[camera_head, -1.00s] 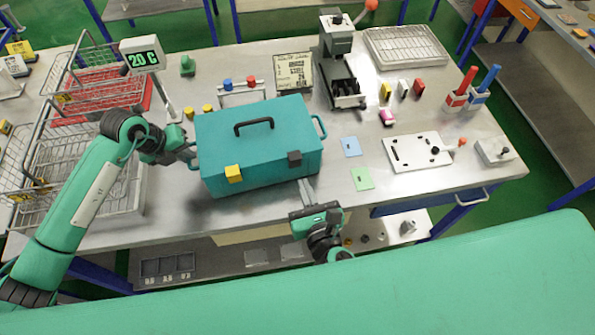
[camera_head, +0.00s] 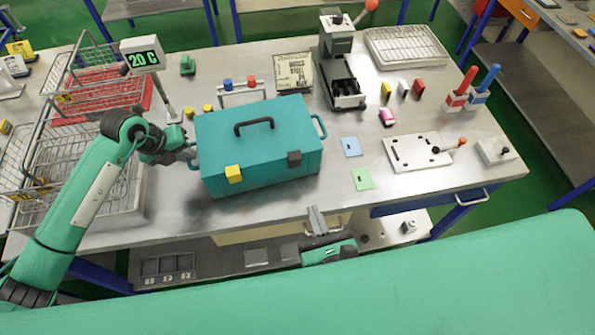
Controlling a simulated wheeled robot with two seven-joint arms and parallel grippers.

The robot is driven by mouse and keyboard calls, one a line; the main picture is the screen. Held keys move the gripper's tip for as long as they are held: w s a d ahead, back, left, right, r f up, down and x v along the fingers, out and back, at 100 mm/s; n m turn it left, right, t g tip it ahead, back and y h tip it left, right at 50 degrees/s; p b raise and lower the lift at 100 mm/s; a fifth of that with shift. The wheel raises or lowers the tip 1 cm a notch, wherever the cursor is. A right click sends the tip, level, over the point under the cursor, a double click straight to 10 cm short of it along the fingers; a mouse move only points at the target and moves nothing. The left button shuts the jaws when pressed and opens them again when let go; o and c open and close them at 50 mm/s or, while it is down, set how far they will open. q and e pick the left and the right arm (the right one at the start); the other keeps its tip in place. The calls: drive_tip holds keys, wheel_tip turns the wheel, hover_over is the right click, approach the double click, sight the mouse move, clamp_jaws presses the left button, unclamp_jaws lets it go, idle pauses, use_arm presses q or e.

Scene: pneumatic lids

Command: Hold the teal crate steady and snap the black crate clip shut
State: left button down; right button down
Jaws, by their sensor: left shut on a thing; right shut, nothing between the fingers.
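The teal crate (camera_head: 262,172) stands on the metal table with its lid down and a black handle on top. The black crate clip (camera_head: 294,158) is on the right of its front edge; at this size I cannot tell whether it is fully snapped. A yellow clip (camera_head: 233,173) is on the left of the front edge. My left gripper (camera_head: 190,154) is at the crate's left side, shut on its side handle, which it mostly hides. My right gripper (camera_head: 314,211) is shut and empty, in front of the crate at the table's front edge, apart from the clip.
Wire baskets (camera_head: 75,150) and a temperature display (camera_head: 143,56) stand left. A blue card (camera_head: 351,147) and a green card (camera_head: 362,179) lie right of the crate, before a white plate (camera_head: 408,158). The table strip in front of the crate is clear.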

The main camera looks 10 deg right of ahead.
drive_tip(key=shift+s+d+r, duration=0.15)
drive_tip(key=shift+s, duration=1.15)
drive_tip(key=shift+s+d+r, duration=0.1)
drive_tip(key=shift+s, duration=1.2)
